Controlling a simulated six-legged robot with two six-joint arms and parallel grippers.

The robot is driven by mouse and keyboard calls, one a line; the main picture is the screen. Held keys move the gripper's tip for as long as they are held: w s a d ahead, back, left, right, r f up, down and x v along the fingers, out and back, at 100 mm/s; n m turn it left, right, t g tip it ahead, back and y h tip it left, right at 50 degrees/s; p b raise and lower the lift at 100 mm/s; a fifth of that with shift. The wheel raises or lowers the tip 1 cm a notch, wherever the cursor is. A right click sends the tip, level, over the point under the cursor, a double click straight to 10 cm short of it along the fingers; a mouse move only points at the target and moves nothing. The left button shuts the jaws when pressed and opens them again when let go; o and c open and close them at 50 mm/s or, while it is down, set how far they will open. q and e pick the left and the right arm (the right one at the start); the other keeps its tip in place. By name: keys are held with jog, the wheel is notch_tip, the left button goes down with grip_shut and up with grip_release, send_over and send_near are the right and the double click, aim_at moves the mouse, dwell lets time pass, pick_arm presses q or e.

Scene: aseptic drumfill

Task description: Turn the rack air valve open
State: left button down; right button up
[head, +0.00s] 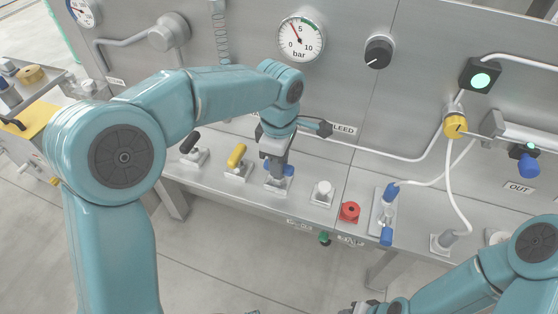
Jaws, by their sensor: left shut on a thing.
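My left gripper (276,168) points down at the bench ledge and is shut on a small valve with a blue handle (289,170). The jaws hide the middle of the handle, and blue shows on both sides of them. The valve's square base sits on the ledge. I cannot read a label that marks this as the rack air valve. My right gripper (362,306) is at the bottom edge, cut off by the frame, and its jaws cannot be judged.
Beside the held valve stand a yellow lever (237,156), a black lever (190,143), a white knob (323,190) and a red knob (349,211). A blue-ended lever (388,214) is farther right. A bar gauge (300,39) and black dial (379,51) are on the panel behind.

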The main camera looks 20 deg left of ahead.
pick_arm(q)
jog(key=shift+w+r, duration=0.1)
jog(key=shift+r, duration=0.05)
jog(key=c, duration=0.9)
grip_release()
notch_tip(320, 180, up, 16)
jog(key=p, duration=0.2)
jog(key=shift+r, duration=0.1)
